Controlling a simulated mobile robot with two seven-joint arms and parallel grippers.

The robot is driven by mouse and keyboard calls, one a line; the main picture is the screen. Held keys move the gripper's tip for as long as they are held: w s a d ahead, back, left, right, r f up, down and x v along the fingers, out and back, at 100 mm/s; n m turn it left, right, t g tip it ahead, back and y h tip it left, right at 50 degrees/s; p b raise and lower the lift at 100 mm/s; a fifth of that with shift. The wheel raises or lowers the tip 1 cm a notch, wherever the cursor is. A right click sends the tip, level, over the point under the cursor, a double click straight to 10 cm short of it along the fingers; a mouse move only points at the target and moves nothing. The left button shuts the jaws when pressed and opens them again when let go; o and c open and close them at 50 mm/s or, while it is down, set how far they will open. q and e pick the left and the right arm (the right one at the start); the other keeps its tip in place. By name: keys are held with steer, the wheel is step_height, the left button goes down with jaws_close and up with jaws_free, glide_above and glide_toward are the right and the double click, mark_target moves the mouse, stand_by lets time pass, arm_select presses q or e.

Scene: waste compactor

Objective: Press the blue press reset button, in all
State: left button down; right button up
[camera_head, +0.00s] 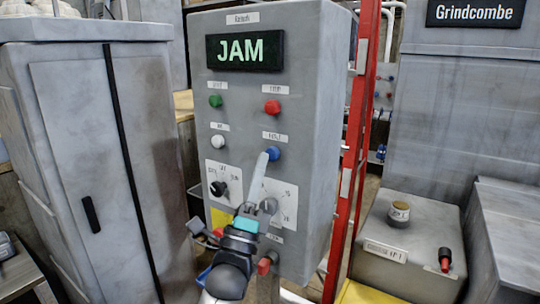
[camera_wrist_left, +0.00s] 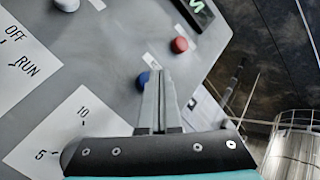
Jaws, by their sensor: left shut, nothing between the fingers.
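The blue button (camera_head: 273,153) sits on the right side of the grey control panel (camera_head: 306,200), below the red button. My left gripper (camera_head: 264,157) reaches up from below in the head view. Its fingers are shut and empty, with the tips overlapping the left edge of the blue button. In the left wrist view the blue button (camera_wrist_left: 143,79) shows just left of the fingertips (camera_wrist_left: 157,76), partly hidden by them. I cannot tell whether the tips touch it. My right gripper is not in view.
The panel's display (camera_head: 245,50) reads JAM. A red button (camera_head: 272,107), green button (camera_head: 215,101), white button (camera_head: 218,142) and two dials are nearby. A grey cabinet (camera_head: 95,150) stands left, and a red ladder-like frame (camera_head: 355,150) stands close on the right.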

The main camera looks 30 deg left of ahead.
arm_select(q)
steer(key=shift+w, duration=0.15)
steer(key=shift+w, duration=0.3)
steer(key=shift+w+b, duration=0.35)
steer(key=shift+w, duration=0.15)
stand_by(1.0)
steer(key=shift+s, duration=0.15)
steer(key=shift+s+p, duration=0.35)
steer(key=shift+s, duration=0.45)
steer(key=s+p, duration=0.1)
steer(key=s, duration=0.4)
steer(key=shift+a, duration=0.2)
